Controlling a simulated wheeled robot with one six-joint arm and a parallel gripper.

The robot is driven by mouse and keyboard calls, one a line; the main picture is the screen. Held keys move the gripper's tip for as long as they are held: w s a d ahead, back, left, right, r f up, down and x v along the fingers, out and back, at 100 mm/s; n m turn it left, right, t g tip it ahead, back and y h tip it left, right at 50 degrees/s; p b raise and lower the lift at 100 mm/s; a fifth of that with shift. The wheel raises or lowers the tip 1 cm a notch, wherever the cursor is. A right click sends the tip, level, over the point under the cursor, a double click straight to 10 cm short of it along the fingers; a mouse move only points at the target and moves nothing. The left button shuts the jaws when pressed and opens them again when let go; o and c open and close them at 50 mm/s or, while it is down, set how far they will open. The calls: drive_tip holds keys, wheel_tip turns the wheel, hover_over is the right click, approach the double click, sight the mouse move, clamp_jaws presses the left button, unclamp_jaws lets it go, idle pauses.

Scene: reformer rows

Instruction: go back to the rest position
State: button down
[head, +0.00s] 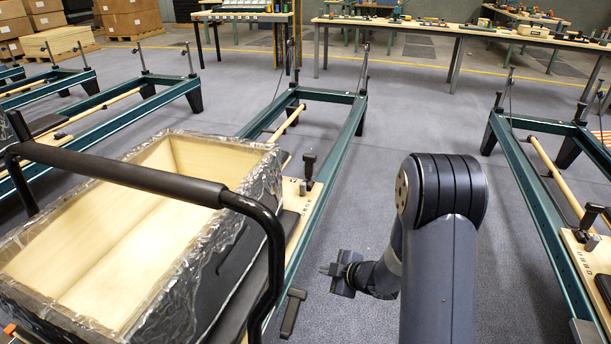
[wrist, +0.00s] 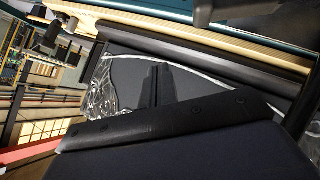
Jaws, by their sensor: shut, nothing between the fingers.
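My gripper (head: 326,270) hangs low over the grey floor in the head view, at the end of my bent arm. It points left, towards the middle reformer frame (head: 337,150), and is apart from it as far as I can see. The fingers are small and dark there. In the wrist view two dark fingers (wrist: 160,88) lie close together, with nothing seen between them. They stand out against a dark panel edged with crinkled clear film. The dark body of the gripper covers the lower part of that view.
A pale wooden box (head: 190,150) wrapped in clear film stands at the left, with a black bar (head: 150,178) across it. Another reformer (head: 530,205) stands at the right. Work tables (head: 440,27) line the back. Grey floor is open between the middle and right reformers.

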drive_tip(key=b, duration=0.5)
hover_over(302, 296)
drive_tip(key=f, duration=0.8)
drive_tip(key=shift+w+f, duration=0.15)
drive_tip(key=shift+w, duration=0.15)
drive_tip(key=shift+s+d+f+b, duration=0.15)
drive_tip(key=shift+f+b, duration=0.35)
drive_tip(key=shift+f, duration=0.4)
drive_tip(key=shift+s+f, duration=0.1)
drive_tip(key=shift+f, duration=0.25)
